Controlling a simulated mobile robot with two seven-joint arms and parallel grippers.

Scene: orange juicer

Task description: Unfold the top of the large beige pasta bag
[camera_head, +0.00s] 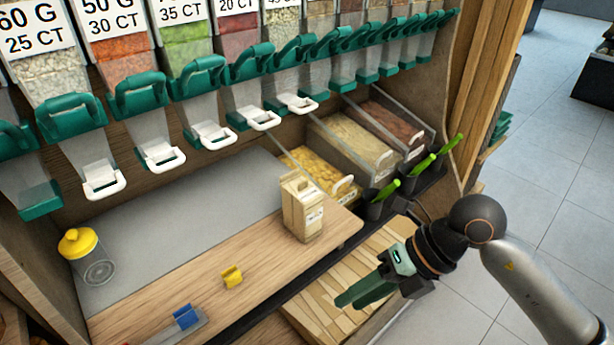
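The beige pasta bag (302,212) stands upright on the wooden counter, near its right end. Its top looks folded down, and a small white label shows on its right face. My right gripper (350,298), with green fingers, is to the lower right of the bag, apart from it and beyond the counter's front edge. Its fingers point left and overlap in this view, so their gap is unclear. Nothing shows in its grasp. My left gripper is not in view.
A jar with a yellow lid (86,258) stands at the left. A yellow clip (232,277) and a blue clip (186,317) lie toward the front. Dispensers with green spouts (140,95) hang above. Clear bins (350,145) stand behind the bag. The grey mat (190,210) is mostly clear.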

